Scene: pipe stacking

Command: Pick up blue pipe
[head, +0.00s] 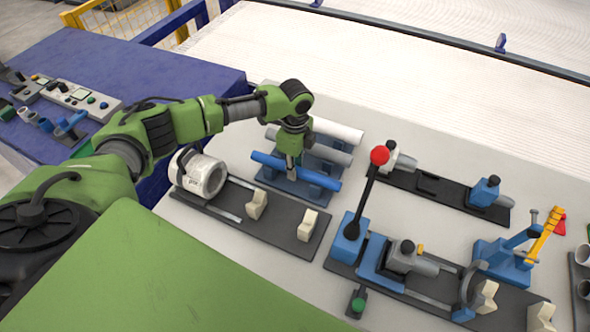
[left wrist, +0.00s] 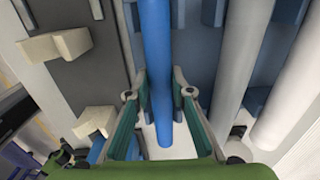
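The blue pipe (head: 296,171) lies in a blue rack (head: 272,186) on the pale table in the head view, in front of a grey pipe and a white pipe. My left gripper (head: 293,174) points down at the middle of the blue pipe. In the left wrist view, the blue pipe (left wrist: 158,60) runs between the two fingers (left wrist: 162,85) of my left gripper. The fingers look apart, with small gaps beside the pipe. My right gripper is not in view.
The grey pipe (head: 335,154) and white pipe (head: 345,132) lie close behind. A dark fixture with a white cylindrical machine (head: 201,178) stands in front-left. Bare table shows behind the rack.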

